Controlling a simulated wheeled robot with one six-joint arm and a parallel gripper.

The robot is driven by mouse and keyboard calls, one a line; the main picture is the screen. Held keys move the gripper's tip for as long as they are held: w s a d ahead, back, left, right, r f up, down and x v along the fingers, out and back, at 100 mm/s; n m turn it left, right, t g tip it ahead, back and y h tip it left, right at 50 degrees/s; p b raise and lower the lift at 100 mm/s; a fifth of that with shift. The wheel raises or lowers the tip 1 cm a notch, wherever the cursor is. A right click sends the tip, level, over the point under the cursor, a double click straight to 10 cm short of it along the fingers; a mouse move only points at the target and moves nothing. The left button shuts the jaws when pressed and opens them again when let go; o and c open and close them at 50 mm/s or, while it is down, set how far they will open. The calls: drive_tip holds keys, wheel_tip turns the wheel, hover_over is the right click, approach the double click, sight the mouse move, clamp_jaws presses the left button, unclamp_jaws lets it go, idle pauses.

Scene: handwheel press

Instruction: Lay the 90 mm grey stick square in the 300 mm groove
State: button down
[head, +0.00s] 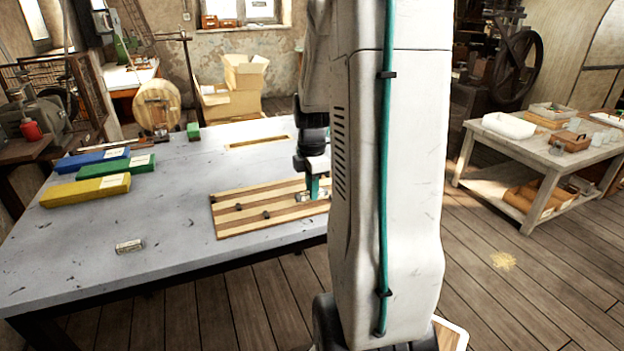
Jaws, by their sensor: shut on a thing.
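My gripper (314,194) is low over the right part of a striped wooden board (232,226), largely hidden behind my arm. It is shut on a small pale grey piece, taken as the grey stick (304,197); only a bit of it shows, so its angle and whether it touches the board cannot be told. The board has light and dark lengthwise bands; which of them is the 300 mm groove cannot be told. Its right end is hidden by my arm.
The board lies on a grey table (160,285). Blue (92,160), green (115,167) and yellow (85,191) boxes lie at the left. A small metallic block (130,246) lies at the front. A narrow yellowish strip (258,142) is farther back.

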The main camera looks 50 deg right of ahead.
drive_tip(key=shift+f, duration=1.1)
idle(0.6)
drive_tip(key=c, duration=0.9)
unclamp_jaws()
drive_tip(key=shift+r, duration=3.5)
